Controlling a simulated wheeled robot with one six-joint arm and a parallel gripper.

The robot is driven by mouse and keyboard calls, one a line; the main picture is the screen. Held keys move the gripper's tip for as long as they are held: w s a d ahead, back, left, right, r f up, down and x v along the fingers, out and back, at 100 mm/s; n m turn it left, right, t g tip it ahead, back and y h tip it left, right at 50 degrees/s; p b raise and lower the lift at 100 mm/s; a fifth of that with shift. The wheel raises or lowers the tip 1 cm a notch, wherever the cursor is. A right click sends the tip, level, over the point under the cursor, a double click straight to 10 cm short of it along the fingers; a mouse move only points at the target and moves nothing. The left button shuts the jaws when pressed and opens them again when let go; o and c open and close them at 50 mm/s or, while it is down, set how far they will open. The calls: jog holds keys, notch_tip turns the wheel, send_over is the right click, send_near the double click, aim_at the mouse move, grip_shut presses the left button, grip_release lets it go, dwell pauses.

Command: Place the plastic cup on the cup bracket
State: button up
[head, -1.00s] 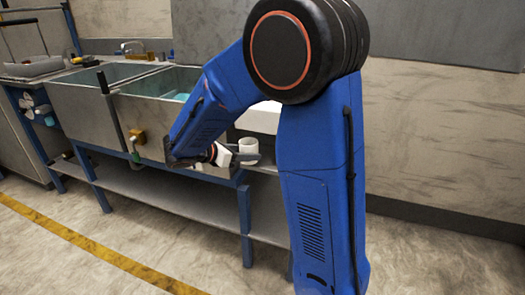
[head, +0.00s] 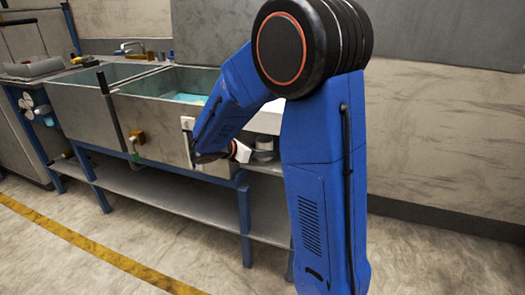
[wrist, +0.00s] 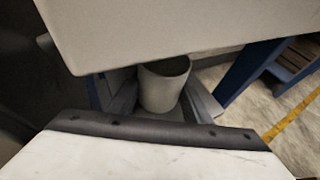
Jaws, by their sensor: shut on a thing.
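The plastic cup (wrist: 163,88) is pale grey-white and upright, with its open rim up. My gripper (wrist: 165,108) is shut on it, with one dark finger on each side of the cup in the wrist view. In the head view the cup (head: 264,146) shows just left of my blue arm, held by my gripper (head: 262,157) beside the white box-like fixture. I cannot make out the cup bracket in either view.
The white fixture (wrist: 150,30) fills the top of the wrist view, close behind the cup. It also shows behind my arm in the head view (head: 265,120). Steel sinks (head: 160,118) stand left, above a low shelf (head: 170,190). A blue leg (wrist: 245,70) is to the right.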

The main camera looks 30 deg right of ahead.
jog(key=shift+f, duration=0.1)
jog(key=o, duration=1.1)
